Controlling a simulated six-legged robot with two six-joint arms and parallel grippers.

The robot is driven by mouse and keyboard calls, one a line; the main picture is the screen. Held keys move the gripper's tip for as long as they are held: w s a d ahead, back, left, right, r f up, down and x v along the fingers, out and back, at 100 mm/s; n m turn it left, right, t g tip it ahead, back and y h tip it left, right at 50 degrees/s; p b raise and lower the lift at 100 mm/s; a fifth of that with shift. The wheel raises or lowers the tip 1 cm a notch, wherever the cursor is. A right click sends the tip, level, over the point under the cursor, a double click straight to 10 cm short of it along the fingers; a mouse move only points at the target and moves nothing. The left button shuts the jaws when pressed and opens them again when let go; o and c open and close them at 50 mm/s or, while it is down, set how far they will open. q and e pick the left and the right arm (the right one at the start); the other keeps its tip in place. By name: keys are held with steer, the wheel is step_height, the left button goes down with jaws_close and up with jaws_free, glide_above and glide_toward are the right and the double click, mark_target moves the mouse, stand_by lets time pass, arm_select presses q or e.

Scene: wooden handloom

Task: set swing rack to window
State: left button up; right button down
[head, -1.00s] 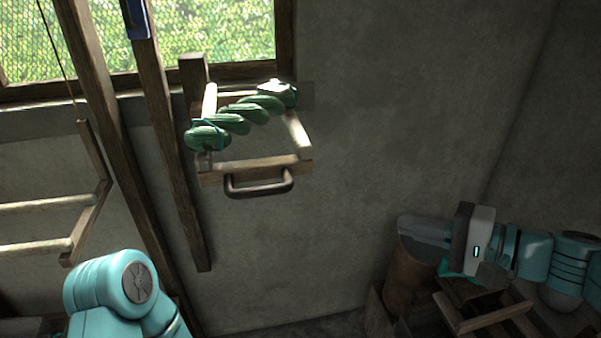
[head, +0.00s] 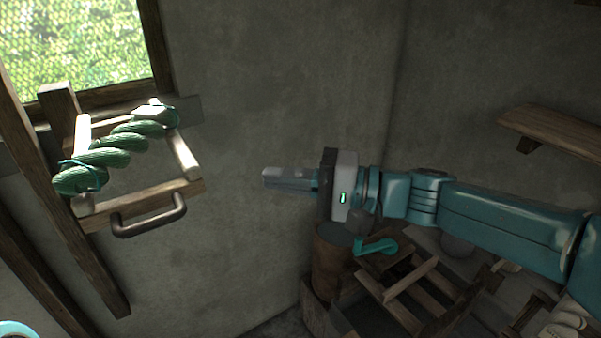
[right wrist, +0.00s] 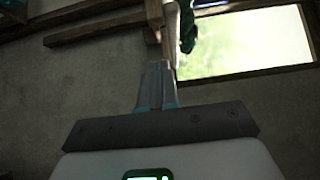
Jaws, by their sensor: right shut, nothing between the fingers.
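The swing rack is a wooden frame (head: 160,192) on a post by the window, with a dark bar handle (head: 150,219) at its front and twisted green yarn (head: 118,153) lying across it. The window (head: 80,45) is bright, at the upper left. My right gripper (head: 268,177) is shut and empty, to the right of the rack and apart from its handle. In the right wrist view its fingers (right wrist: 158,80) are together, with the window (right wrist: 250,40) beyond. My left gripper is not in view.
A wooden shelf (head: 555,132) is on the right wall. Below my right arm are a round wooden drum (head: 328,262) and a slatted wooden frame (head: 425,290). The wall between the rack and my right gripper is bare.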

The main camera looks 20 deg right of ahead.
mark_target(203, 183)
steer(key=a+p, duration=0.2)
steer(key=a, duration=0.5)
steer(key=shift+w+a, duration=0.3)
steer(key=shift+a, duration=0.1)
steer(key=shift+w, duration=0.1)
steer(key=shift+a, duration=0.15)
